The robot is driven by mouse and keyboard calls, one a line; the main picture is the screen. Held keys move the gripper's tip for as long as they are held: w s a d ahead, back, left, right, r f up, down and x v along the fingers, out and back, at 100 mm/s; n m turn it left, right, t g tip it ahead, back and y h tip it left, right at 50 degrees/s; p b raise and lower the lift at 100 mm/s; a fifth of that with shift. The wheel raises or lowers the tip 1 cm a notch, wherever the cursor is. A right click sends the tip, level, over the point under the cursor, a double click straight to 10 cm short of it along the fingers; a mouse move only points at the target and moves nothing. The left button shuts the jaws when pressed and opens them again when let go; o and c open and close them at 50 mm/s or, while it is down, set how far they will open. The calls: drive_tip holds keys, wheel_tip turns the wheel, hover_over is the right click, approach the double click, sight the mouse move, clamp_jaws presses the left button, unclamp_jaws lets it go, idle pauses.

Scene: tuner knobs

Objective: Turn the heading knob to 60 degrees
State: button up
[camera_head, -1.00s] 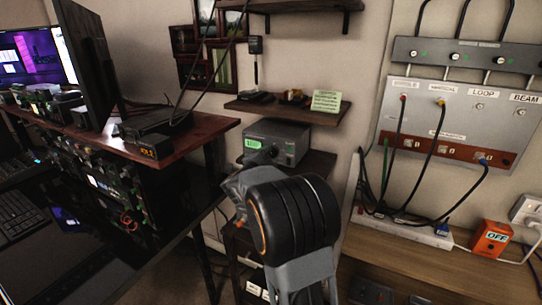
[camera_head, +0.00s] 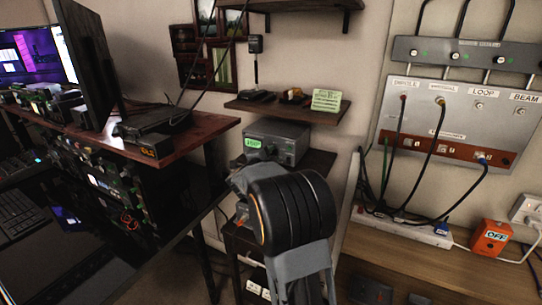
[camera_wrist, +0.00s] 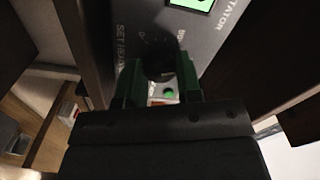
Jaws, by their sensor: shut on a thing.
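The rotator controller (camera_head: 290,143) is a grey box with a lit green display (camera_head: 253,142), standing on a small shelf. In the wrist view its panel (camera_wrist: 205,40) shows lettering and the lit green display (camera_wrist: 190,4). The dark round heading knob (camera_wrist: 160,64) sits below the display on that panel. My gripper (camera_wrist: 161,78) has its green fingers on either side of the knob and is shut on it. The knob's pointer and the display's digits are too small or dark to read. In the head view my arm hides the knob and fingers.
A wooden shelf (camera_head: 285,108) with a green note (camera_head: 326,100) is above the controller. A desk shelf (camera_head: 205,135) with a monitor stands at left. A cable panel (camera_head: 455,125) and an orange box marked OFF (camera_head: 490,238) are at right.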

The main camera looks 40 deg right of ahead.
drive_tip(key=shift+c, duration=1.1)
drive_tip(key=shift+p, duration=0.3)
drive_tip(key=n+p, duration=0.3)
drive_tip(key=n, duration=0.2)
drive_tip(key=shift+r, duration=0.15)
drive_tip(key=n+p, duration=0.4)
drive_tip(key=n, duration=0.1)
drive_tip(key=shift+n+p, duration=0.85)
drive_tip(key=shift+n, duration=0.65)
drive_tip(key=shift+f, duration=0.2)
drive_tip(key=o, duration=0.9)
